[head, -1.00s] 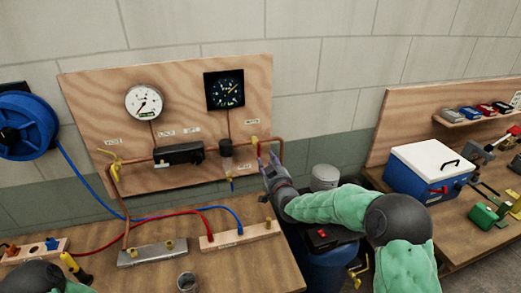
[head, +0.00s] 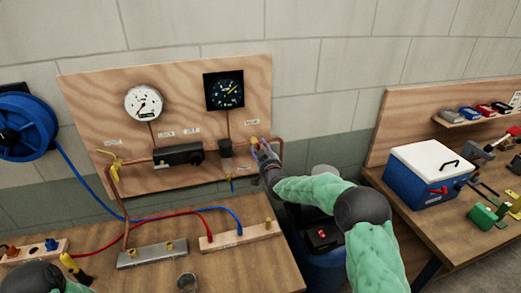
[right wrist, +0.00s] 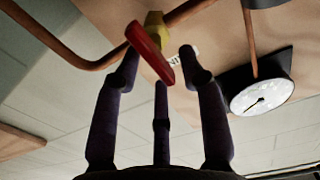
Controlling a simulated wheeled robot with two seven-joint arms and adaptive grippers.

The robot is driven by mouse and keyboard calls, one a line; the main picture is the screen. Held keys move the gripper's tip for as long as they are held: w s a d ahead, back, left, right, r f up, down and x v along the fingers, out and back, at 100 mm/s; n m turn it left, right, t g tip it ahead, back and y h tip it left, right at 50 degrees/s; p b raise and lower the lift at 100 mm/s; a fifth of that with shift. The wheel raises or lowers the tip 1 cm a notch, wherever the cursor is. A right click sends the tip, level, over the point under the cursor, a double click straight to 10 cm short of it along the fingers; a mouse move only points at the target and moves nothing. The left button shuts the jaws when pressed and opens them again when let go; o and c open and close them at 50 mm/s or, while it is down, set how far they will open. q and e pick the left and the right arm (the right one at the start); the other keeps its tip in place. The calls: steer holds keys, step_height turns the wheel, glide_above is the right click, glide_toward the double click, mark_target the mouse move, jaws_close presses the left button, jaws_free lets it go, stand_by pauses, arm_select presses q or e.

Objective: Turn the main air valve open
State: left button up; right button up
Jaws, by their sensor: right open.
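A yellow valve (head: 254,142) sits on the copper pipe at the right side of the wooden panel. In the right wrist view its yellow body (right wrist: 155,25) carries a red lever (right wrist: 150,52), which lies at a slant. My right gripper (head: 263,151) is at this valve and partly hides it in the head view. In the right wrist view the gripper's fingers (right wrist: 160,75) are spread and open, with the lever at the gap between their tips; I cannot tell if they touch it. A second yellow valve (head: 115,166) is at the panel's left. My left gripper is not in view.
The panel (head: 90,95) holds a white gauge (head: 144,102) and a black gauge (head: 224,90), which also shows in the wrist view (right wrist: 262,94). Copper pipe bends run beside the gripper. Below are a bench (head: 225,265) with hoses and a blue drum (head: 322,270).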

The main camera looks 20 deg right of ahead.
jaws_close()
steer(key=shift+r+n+b, duration=0.1)
steer(key=shift+n+b, duration=0.3)
steer(key=shift+n, duration=0.1)
